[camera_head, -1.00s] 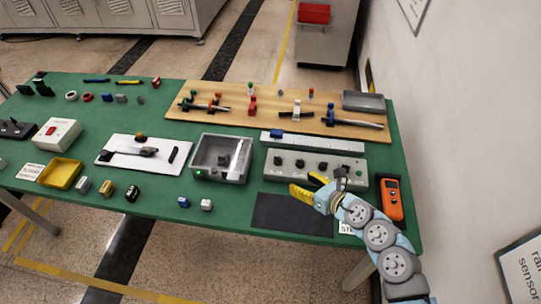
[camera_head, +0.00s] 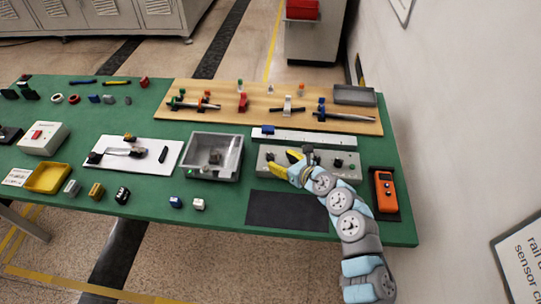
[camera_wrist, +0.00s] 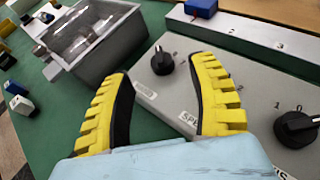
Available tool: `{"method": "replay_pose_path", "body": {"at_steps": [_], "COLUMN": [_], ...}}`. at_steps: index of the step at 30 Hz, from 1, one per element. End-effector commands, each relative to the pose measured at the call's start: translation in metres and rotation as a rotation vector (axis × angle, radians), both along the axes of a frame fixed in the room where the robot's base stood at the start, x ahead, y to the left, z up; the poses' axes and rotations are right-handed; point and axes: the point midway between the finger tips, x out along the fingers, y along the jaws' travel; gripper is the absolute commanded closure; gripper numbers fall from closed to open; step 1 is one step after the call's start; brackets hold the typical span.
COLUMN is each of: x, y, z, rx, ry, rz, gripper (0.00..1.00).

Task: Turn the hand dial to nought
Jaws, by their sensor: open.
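A grey control panel (camera_head: 262,163) with several black knobs lies at the right of the green bench. The wrist view shows one black knob (camera_wrist: 162,62) with a white pointer line, ahead of and between my fingertips. Another black knob (camera_wrist: 297,128) is at the right, with a "1" near it. A label (camera_wrist: 188,118) beginning "SPE" is partly hidden by my right finger. I cannot tell which knob is the hand dial. My gripper (camera_wrist: 165,72) is open and empty; it also shows above the panel in the head view (camera_head: 284,164). I see no contact with a knob.
An open grey box (camera_head: 238,165) stands left of the panel. A white strip (camera_head: 330,137) with a blue block (camera_head: 267,130) lies behind it. A dark mat (camera_head: 285,213) lies in front, and an orange handheld device (camera_head: 384,190) to the right.

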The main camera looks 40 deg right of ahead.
Motion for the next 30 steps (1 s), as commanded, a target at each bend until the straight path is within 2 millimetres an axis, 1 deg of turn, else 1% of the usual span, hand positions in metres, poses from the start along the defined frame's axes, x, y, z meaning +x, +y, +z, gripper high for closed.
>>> {"method": "replay_pose_path", "body": {"at_steps": [1, 4, 8, 15, 21, 30], "x": [0.008, 0.018, 0.033, 0.05, 0.057, 0.057], "y": [0.001, -0.002, -0.001, -0.003, -0.003, -0.003], "z": [-0.002, -0.007, -0.013, -0.021, -0.024, -0.024], "rx": [0.004, 0.002, 0.003, 0.002, 0.002, 0.001], "ry": [-0.004, -0.004, -0.003, -0.001, 0.001, 0.001], "rz": [0.002, -0.002, 0.001, -0.002, 0.0, 0.001], "gripper": [0.41, 0.41, 0.41, 0.41, 0.41, 0.41]}}
